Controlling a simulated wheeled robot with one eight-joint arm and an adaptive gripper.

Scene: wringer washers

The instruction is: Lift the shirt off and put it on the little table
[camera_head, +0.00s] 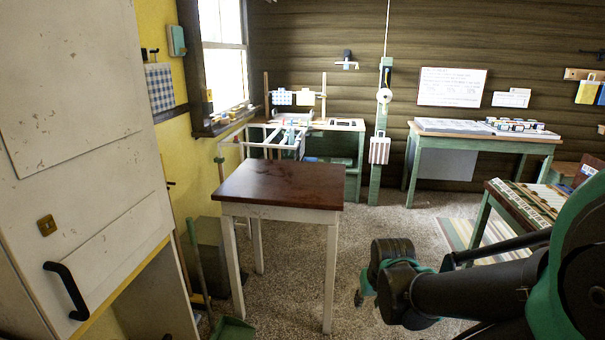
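A small table (282,187) with a dark brown top and white legs stands near the middle of the view. Its top is bare. No shirt can be made out for certain. Two small cloths, one blue-checked (281,97) and one cream (306,98), hang on a rack behind the table, too small to identify. My black and teal arm reaches in from the right, its end low and to the right of the table, apart from it. My gripper (362,291) is mostly hidden behind my arm, and its fingers are not clear.
A white cabinet (75,90) with a black handle fills the left side. A green dustpan (232,329) lies at the little table's left foot. A green-legged bench (490,133) stands at the back right. Speckled floor (415,225) is open right of the table.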

